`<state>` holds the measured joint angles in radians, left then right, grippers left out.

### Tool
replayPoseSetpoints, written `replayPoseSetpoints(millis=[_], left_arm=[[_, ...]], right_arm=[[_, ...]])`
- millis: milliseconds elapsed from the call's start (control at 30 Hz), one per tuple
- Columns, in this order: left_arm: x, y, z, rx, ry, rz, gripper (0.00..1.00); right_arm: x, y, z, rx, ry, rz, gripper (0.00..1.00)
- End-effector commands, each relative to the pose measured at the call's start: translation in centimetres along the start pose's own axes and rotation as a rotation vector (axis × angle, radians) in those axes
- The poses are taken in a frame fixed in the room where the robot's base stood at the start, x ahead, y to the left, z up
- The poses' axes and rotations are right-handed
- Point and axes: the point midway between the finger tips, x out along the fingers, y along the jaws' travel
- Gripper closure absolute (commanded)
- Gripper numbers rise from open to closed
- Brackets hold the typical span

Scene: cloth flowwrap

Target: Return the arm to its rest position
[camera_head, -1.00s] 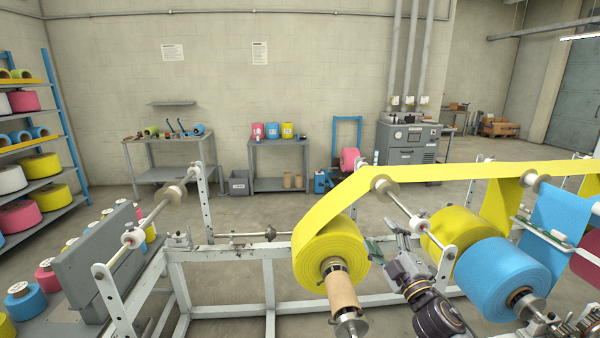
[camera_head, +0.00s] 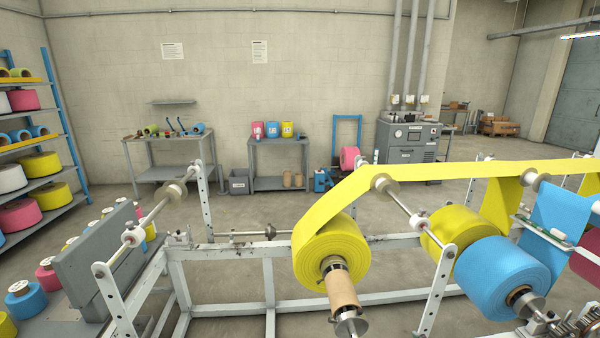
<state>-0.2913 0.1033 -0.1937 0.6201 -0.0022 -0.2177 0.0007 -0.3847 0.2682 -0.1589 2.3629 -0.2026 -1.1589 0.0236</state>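No gripper or arm of mine shows in the head view now. A yellow roll (camera_head: 323,252) sits on a spindle with a brown cardboard core (camera_head: 342,290) at the front of the white frame. A yellow web (camera_head: 440,172) runs up from this roll over a roller (camera_head: 381,184) and on to the right. A second yellow roll (camera_head: 452,228) and a blue roll (camera_head: 497,277) hang on the frame to the right.
The white frame (camera_head: 215,282) spans the foreground, with a grey panel (camera_head: 98,250) at its left. A shelf of coloured rolls (camera_head: 38,167) stands at the far left. Two grey tables and a grey machine (camera_head: 407,138) stand along the back wall. Open floor lies between.

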Motion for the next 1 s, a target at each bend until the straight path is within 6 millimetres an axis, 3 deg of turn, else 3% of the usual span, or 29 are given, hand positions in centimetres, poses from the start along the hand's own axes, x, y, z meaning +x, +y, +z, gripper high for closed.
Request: replayPoseSetpoints(millis=[100, 300, 800, 1000], left_arm=[[0.0, 0.0, 0.0, 0.000, 0.000, 0.000, 0.60], [0.0, 0.0, 0.0, 0.000, 0.000, 0.000, 0.60], [0.0, 0.0, 0.0, 0.000, 0.000, 0.000, 0.60], [0.0, 0.0, 0.0, 0.001, 0.000, 0.000, 0.60]], right_arm=[[-1.2, -1.9, 3.5, 0.051, -0.123, -0.066, 0.30], [-3.4, -4.3, 7.8, 0.105, -0.280, -0.153, 0.30], [-7.4, -7.6, 12.8, 0.165, -0.486, -0.281, 0.30], [-5.9, -8.2, 13.7, 0.163, -0.494, -0.283, 0.30]])
